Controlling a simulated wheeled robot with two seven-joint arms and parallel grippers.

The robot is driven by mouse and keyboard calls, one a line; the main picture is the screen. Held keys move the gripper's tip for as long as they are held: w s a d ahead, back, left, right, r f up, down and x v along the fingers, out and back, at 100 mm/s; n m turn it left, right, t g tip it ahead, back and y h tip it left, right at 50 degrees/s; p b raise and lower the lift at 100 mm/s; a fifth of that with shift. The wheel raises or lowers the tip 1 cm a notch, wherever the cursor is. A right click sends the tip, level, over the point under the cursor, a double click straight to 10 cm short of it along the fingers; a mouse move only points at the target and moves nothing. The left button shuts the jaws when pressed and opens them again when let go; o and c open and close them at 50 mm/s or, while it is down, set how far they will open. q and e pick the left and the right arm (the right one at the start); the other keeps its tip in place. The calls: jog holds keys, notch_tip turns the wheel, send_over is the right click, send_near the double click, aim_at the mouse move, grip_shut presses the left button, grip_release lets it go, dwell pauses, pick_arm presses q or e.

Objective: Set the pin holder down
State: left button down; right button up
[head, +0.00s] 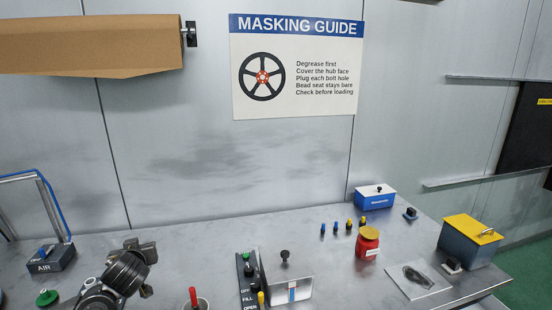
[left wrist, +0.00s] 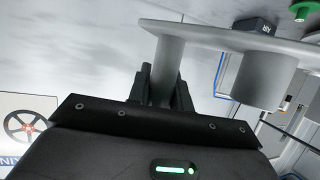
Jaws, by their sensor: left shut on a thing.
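My left gripper (left wrist: 166,92) is shut on a grey post of the pin holder (left wrist: 225,38), seen in the left wrist view. The pin holder is a plain grey plate with this round post and a thicker, shorter round stub beside it. It is held out in front of the jaws, and part of it runs out of the right edge of the picture. In the head view my left arm (head: 122,272) shows at the lower left; the jaws and the held piece cannot be made out there. My right gripper is not in view.
The grey bench holds an AIR box (head: 48,260), a green knob (head: 47,297), a red handle (head: 194,297), a switch panel (head: 247,282), several small plugs (head: 348,226), a red jar (head: 368,244) and a yellow-lidded box (head: 470,240). Bare bench shows behind my left arm.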

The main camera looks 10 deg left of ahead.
pick_arm(q)
jog(key=s+d+r+m+t+h, duration=0.15)
jog(key=d+r, duration=0.25)
jog(key=d, duration=0.4)
jog(key=s+d+r+m+h, duration=0.3)
jog(key=d+r, duration=0.1)
jog(key=d, duration=0.3)
jog(key=s+d+r+m+t+h, duration=0.1)
jog(key=s+d+r+m+h, duration=0.2)
jog(key=d, duration=0.5)
notch_tip(320, 180, down, 10)
jog(key=n+b, duration=0.1)
jog(key=b, duration=0.9)
jog(key=shift+w+a+r, duration=0.15)
jog(key=shift+w+a, duration=0.1)
jog(key=shift+w, duration=0.05)
jog(key=shift+r+n+g+y, duration=0.1)
jog(key=shift+n+g+y, duration=0.15)
